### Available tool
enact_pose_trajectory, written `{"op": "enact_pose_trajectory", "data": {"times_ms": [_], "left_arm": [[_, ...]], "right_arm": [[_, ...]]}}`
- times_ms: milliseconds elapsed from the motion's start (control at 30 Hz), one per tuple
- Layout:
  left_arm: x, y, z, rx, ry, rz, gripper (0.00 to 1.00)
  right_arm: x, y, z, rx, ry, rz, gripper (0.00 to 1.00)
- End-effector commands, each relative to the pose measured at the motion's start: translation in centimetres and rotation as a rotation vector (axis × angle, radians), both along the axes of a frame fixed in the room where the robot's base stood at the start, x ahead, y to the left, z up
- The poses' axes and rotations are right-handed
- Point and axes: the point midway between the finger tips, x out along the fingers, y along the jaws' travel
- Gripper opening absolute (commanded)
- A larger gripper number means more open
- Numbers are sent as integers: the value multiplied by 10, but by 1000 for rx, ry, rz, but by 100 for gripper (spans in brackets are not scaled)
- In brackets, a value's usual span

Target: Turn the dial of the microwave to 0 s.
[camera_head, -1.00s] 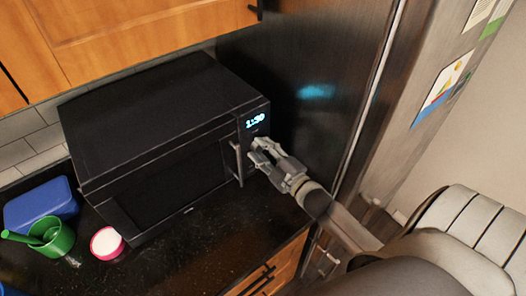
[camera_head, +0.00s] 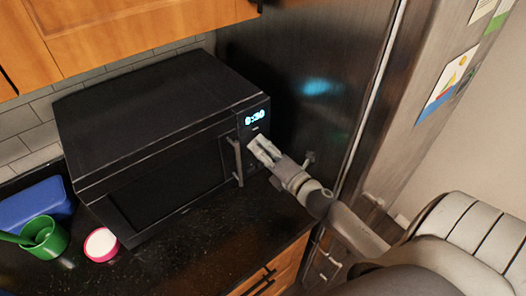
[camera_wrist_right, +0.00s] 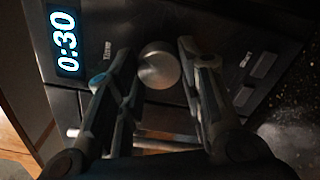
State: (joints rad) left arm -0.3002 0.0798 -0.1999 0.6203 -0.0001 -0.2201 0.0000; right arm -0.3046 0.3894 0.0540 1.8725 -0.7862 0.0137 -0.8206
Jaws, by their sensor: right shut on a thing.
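The black microwave (camera_head: 150,115) stands on the counter with its door shut. Its display (camera_head: 255,117) reads 0:30, also in the right wrist view (camera_wrist_right: 66,42). The round grey dial (camera_wrist_right: 160,68) shows on the control panel in the right wrist view; my gripper hides it in the head view. My right gripper (camera_head: 258,147) is at the panel below the display. Its two fingers (camera_wrist_right: 156,58) lie on either side of the dial and are shut on it. My left gripper is not in view.
The microwave's handle (camera_head: 237,162) stands just left of my right gripper. A dark fridge (camera_head: 310,65) rises close at the right. A green cup (camera_head: 45,237), a pink-rimmed container (camera_head: 101,245) and a blue box (camera_head: 35,203) sit on the counter (camera_head: 200,235) at the left.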

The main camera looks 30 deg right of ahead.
Motion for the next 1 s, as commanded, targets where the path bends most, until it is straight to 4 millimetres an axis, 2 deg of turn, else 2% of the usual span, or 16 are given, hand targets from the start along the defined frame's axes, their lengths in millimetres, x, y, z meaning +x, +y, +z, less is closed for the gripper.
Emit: {"op": "enact_pose_trajectory", "data": {"times_ms": [500, 700, 1000], "left_arm": [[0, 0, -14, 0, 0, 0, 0], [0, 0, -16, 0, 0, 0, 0], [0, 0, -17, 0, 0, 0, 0]], "right_arm": [[0, 0, 0, -447, -38, 1, 11], [0, 0, -1, -556, -45, 1, 11], [0, 0, -1, -630, -50, 1, 11]]}}
